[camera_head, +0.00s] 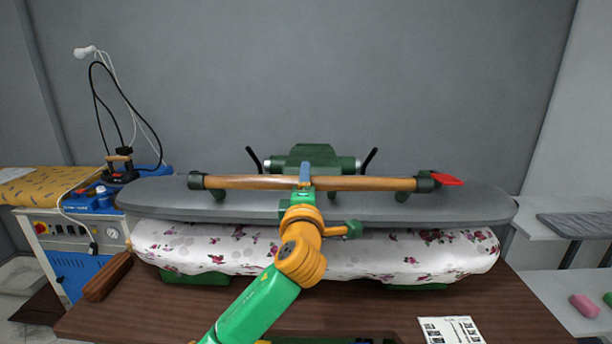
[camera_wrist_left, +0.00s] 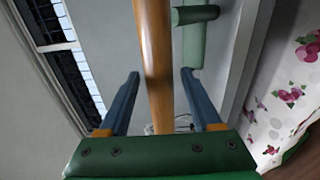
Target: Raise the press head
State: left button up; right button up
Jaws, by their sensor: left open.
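The grey press head (camera_head: 465,207) is low, lying just above the white floral padded board (camera_head: 180,243) of the press. A wooden handle bar (camera_head: 370,184) with green end brackets runs along the front of the head. My left gripper (camera_head: 305,174) is at the middle of the bar. In the left wrist view the bar (camera_wrist_left: 155,50) passes between the two blue fingers of the open left gripper (camera_wrist_left: 160,73), with gaps at both sides. My right gripper is not in view.
The press stands on a brown wooden table (camera_head: 400,310) with a printed sheet (camera_head: 451,330) at its front. A blue steam unit (camera_head: 75,270) with an iron (camera_head: 121,168) stands at the left. Shelves with a pink item (camera_head: 585,305) are at the right.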

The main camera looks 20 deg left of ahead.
pick_arm(q)
jog(key=shift+w+a, duration=0.1)
jog(key=shift+w, duration=0.05)
jog(key=shift+d, duration=0.2)
grip_shut()
dwell(1.2)
